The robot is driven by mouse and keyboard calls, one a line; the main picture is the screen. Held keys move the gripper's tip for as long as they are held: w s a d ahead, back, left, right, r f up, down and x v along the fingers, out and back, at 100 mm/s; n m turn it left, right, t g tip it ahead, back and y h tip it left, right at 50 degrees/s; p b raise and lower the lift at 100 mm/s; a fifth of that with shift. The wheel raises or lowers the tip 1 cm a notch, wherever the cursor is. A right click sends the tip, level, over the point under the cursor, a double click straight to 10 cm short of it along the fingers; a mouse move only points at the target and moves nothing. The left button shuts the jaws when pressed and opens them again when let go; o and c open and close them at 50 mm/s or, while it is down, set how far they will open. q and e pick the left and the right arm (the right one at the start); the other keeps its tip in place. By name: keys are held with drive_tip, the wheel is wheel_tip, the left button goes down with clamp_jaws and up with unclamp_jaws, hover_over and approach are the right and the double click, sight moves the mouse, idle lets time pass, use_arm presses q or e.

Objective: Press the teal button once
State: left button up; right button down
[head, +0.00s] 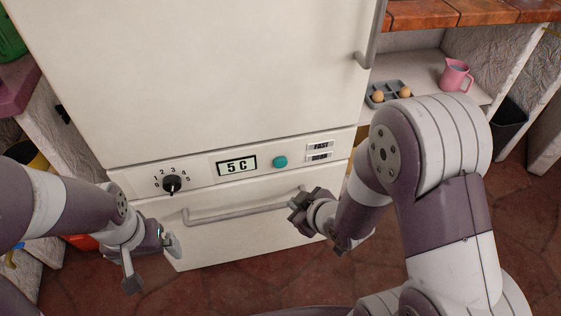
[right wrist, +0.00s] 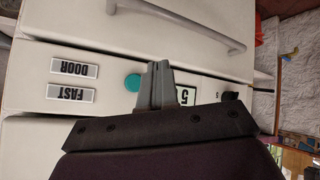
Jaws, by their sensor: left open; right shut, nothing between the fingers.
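The teal button (head: 280,162) is a round knob on the white panel of the fridge, between the "5 C" display (head: 236,166) and two small labels. It also shows in the right wrist view (right wrist: 132,82), just left of my fingers in that picture. My right gripper (head: 297,208) is shut and empty, below and slightly right of the button in the head view, near the lower handle. Its shut fingers (right wrist: 160,84) overlap part of the display in the wrist view. I see no clear contact with the button. My left gripper (head: 152,262) is open and empty at the lower left.
A black dial (head: 172,184) sits left on the panel. The lower drawer handle (head: 235,212) runs below it, and a vertical door handle (head: 371,35) stands upper right. A shelf at right holds an egg tray (head: 388,94) and a pink jug (head: 455,76).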

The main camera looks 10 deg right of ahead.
drive_tip(key=shift+w, duration=0.1)
drive_tip(key=w, duration=0.8)
drive_tip(key=shift+w+a, duration=0.15)
drive_tip(key=shift+w, duration=0.1)
idle(1.8)
drive_tip(key=shift+w, duration=0.45)
drive_tip(key=shift+w, duration=0.45)
idle(0.6)
drive_tip(key=shift+s+p, duration=0.3)
drive_tip(key=shift+s, duration=0.6)
drive_tip(key=shift+s, duration=2.5)
